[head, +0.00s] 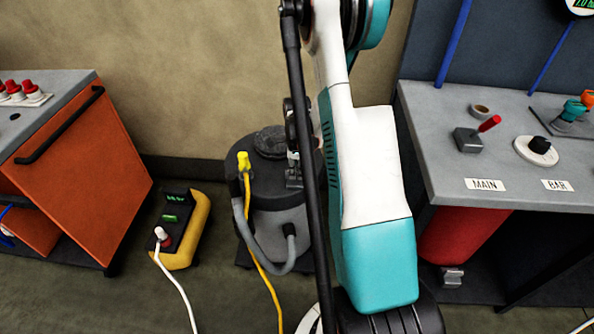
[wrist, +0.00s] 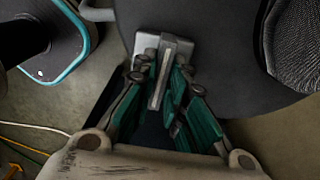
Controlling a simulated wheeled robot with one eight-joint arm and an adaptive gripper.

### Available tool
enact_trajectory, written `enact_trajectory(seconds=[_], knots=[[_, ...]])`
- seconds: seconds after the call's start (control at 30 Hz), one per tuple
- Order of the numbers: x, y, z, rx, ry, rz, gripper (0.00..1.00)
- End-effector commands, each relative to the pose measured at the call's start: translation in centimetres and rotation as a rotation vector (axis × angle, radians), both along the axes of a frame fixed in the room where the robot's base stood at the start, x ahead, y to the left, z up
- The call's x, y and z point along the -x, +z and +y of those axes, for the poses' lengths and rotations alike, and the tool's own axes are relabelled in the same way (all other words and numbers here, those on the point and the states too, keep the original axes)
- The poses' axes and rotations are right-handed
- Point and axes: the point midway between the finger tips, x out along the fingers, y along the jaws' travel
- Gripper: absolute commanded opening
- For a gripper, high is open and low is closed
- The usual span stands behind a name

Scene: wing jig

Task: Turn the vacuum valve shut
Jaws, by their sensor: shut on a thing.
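A grey metal block (wrist: 152,48) with a pale bar-shaped handle (wrist: 162,72) sits on the dark top of a drum-shaped vacuum unit (wrist: 205,75); I take it to be the vacuum valve. My gripper (wrist: 163,70) is shut on the handle, with a finger on each side of it. The handle runs nearly in line with my gripper in the wrist view. In the head view the vacuum unit (head: 280,222) stands on the floor by the wall. My gripper (head: 293,170) is at its top right, partly hidden by my arm, and the valve hardly shows there.
A yellow plug (head: 244,161) with a yellow cable and a grey hose (head: 262,262) are on the unit's left. A yellow-black box (head: 180,230) is on the floor. An orange cabinet (head: 85,165) stands left. A grey bench (head: 450,115) with a red-handled lever (head: 489,124) stands right.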

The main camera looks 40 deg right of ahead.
Motion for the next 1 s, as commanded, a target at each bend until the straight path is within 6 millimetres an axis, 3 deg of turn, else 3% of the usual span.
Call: enact_trajectory(seconds=[0.03,0.1,0.57,1.0], knots=[[-0.1,0.0,-0.1,0.002,-0.002,-0.001,0.19],[0.0,0.0,-0.1,0.002,-0.001,-0.001,0.33],[0.0,0.9,0.0,0.0,0.0,0.0,0.33],[0.0,8.7,0.0,0.0,0.0,0.0,0.33]])
